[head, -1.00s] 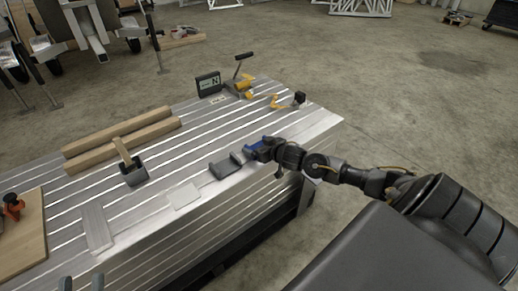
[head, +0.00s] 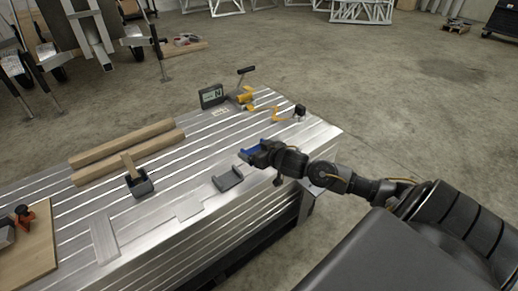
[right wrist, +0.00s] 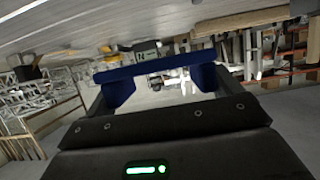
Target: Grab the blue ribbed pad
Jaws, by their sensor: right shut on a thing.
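The blue ribbed pad (head: 247,153) is in my right gripper (head: 256,152), near the right front edge of the slatted aluminium bench (head: 215,139). In the right wrist view the blue pad (right wrist: 150,68) spans the jaws of the right gripper (right wrist: 157,88), with blue at both fingertips. That gripper is shut on it. Its ribs cannot be made out. Whether the pad touches the bench is unclear. My left gripper is not in view.
A grey U-shaped bracket (head: 228,179) lies just left of the pad. A dark holder (head: 140,186), wooden bars (head: 120,149), a digital display (head: 211,96) and a yellow tool (head: 245,97) are on the bench. Bare slats lie between them.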

